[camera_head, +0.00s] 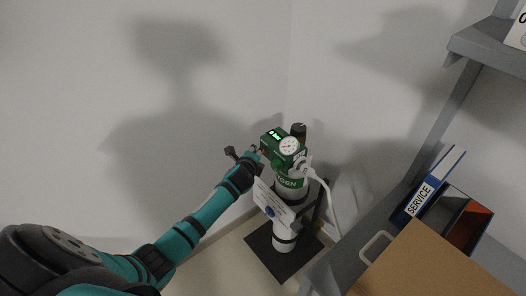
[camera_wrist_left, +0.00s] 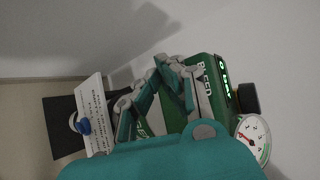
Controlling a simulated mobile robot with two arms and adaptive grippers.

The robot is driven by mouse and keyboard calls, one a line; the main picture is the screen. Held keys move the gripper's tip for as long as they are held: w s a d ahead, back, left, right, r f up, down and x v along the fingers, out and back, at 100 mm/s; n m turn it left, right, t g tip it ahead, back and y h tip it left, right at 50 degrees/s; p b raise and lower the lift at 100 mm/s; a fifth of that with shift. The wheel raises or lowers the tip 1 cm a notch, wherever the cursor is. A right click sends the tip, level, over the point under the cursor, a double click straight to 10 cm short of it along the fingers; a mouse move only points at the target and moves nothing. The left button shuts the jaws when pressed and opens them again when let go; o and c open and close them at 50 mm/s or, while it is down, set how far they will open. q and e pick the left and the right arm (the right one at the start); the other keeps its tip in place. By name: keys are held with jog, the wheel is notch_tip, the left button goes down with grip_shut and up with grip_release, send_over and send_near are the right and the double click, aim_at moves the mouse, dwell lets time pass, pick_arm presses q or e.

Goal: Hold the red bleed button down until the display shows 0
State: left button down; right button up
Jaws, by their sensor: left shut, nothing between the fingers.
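The green oxygen regulator block (camera_head: 282,142) sits on top of a cylinder (camera_head: 292,190). Its lit green display (camera_head: 278,132) also shows in the left wrist view (camera_wrist_left: 226,88), sideways, as a character followed by "bar"; I cannot read the digit for certain. The word BLEED is printed on the block (camera_wrist_left: 206,78) beside the fingers. The red bleed button is not visible; the fingers may hide it. My left gripper (camera_head: 258,151) is shut and empty, its tips at the left side of the block. I cannot tell whether they touch or press. My right gripper is not in view.
A round gauge (camera_head: 289,146) is on the block, with a pale hose (camera_head: 324,184) to its right. A white card (camera_head: 272,202) hangs on the cylinder, which stands on a dark base (camera_head: 272,262). Grey shelving, a SERVICE binder (camera_head: 428,188) and a cardboard box (camera_head: 425,268) are right.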

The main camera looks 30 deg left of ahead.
pick_arm(q)
jog(key=shift+s, duration=0.1)
jog(key=shift+s+a+p, duration=0.25)
jog(key=shift+s+p, duration=0.3)
jog(key=shift+s, duration=0.05)
jog(key=s, duration=0.1)
jog(key=s+a+p, duration=0.1)
jog(key=s, duration=0.1)
jog(key=s+a+p, duration=0.1)
jog(key=shift+s, duration=0.3)
dwell(0.4)
